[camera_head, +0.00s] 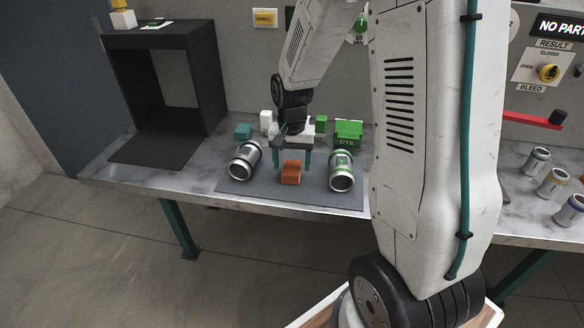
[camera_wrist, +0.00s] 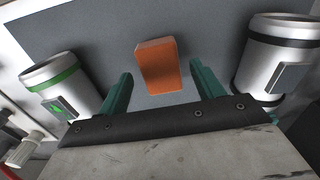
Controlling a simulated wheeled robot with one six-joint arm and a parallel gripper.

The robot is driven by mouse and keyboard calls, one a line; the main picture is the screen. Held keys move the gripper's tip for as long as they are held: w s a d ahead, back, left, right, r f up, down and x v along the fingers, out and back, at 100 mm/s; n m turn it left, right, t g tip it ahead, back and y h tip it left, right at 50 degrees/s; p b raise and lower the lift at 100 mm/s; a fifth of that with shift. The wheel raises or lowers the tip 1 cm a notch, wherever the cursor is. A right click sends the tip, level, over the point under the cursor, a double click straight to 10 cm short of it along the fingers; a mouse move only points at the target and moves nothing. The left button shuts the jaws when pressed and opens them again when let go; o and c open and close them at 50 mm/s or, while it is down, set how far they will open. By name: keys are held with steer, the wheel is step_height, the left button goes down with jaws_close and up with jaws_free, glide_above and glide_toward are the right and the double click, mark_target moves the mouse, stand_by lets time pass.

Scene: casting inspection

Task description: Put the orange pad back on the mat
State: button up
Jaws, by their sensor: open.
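The orange pad (camera_head: 291,172) appears to rest on the dark grey mat (camera_head: 262,196), between two silver canisters. In the wrist view the pad (camera_wrist: 158,66) lies on the mat (camera_wrist: 110,30), just beyond and between the fingertips. My gripper (camera_head: 292,164) is open and empty, its teal fingers pointing down just behind the pad in the head view. In the wrist view my gripper (camera_wrist: 162,71) has one finger on each side of the pad's near end, with gaps on both sides.
A black-banded canister (camera_head: 245,161) lies left of the pad; a green-banded canister (camera_head: 341,171) stands or leans on the right. A green DYE box (camera_head: 347,130), a teal block (camera_head: 243,131) and a white bottle (camera_head: 266,121) are behind. A black booth (camera_head: 210,75) stands at left.

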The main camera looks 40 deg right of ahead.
mark_target(291, 168)
step_height(291, 168, up, 5)
steer(key=shift+a+r, duration=0.1)
steer(key=shift+a, duration=0.05)
steer(key=s+a+r+n, duration=0.2)
steer(key=s+a+r, duration=0.1)
steer(key=s, duration=0.5)
steer(key=s+a+r+n, duration=0.3)
steer(key=s+r, duration=0.3)
steer(key=s, duration=0.2)
steer(key=s+a+r+n+t, duration=0.1)
steer(key=s+a+r+n, duration=0.2)
steer(key=s, duration=0.5)
step_height(291, 168, up, 2)
steer(key=shift+a+r, duration=0.15)
steer(key=shift+a, duration=0.35)
